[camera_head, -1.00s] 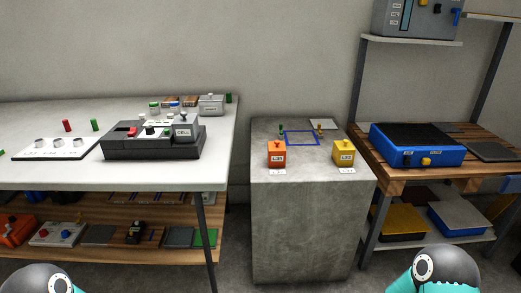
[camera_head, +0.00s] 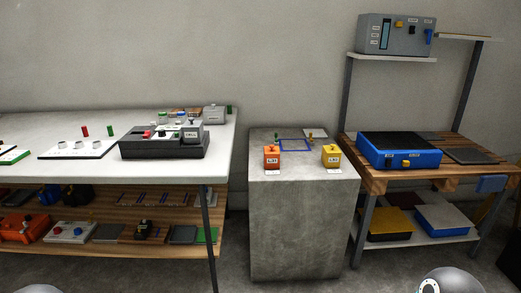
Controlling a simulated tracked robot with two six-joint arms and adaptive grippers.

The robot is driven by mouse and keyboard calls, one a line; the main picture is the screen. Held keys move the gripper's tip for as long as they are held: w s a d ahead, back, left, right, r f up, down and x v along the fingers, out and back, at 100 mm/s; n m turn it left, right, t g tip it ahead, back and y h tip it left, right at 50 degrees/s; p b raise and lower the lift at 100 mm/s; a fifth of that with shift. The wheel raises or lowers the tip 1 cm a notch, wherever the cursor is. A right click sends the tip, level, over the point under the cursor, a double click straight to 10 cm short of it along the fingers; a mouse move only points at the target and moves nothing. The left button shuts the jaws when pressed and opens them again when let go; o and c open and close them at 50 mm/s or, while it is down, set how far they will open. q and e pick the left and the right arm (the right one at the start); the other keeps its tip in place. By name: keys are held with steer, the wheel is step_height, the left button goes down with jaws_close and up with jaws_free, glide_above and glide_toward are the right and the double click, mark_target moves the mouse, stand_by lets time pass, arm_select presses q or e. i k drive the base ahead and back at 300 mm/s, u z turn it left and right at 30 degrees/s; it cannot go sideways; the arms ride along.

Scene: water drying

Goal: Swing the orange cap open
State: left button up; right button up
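An orange block (camera_head: 271,159) with a small dark label and a small knob on top stands at the front left of the concrete pedestal (camera_head: 302,220). A similar yellow block (camera_head: 331,158) stands at the front right. I cannot tell whether the orange block's top is a hinged cap; it looks closed. Only rounded parts of my arms show at the bottom edge, left and right. Neither gripper is in view, and nothing of mine touches the orange block.
A blue square outline (camera_head: 294,145) lies on the pedestal behind the blocks. A white table (camera_head: 60,172) with a dark device (camera_head: 165,150) stands left. A wooden bench (camera_head: 358,175) with a blue machine (camera_head: 400,153) stands right. Narrow gaps flank the pedestal.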

mark_target(271, 153)
steer(key=z, duration=0.15)
steer(key=i, duration=0.9)
steer(key=u, duration=0.05)
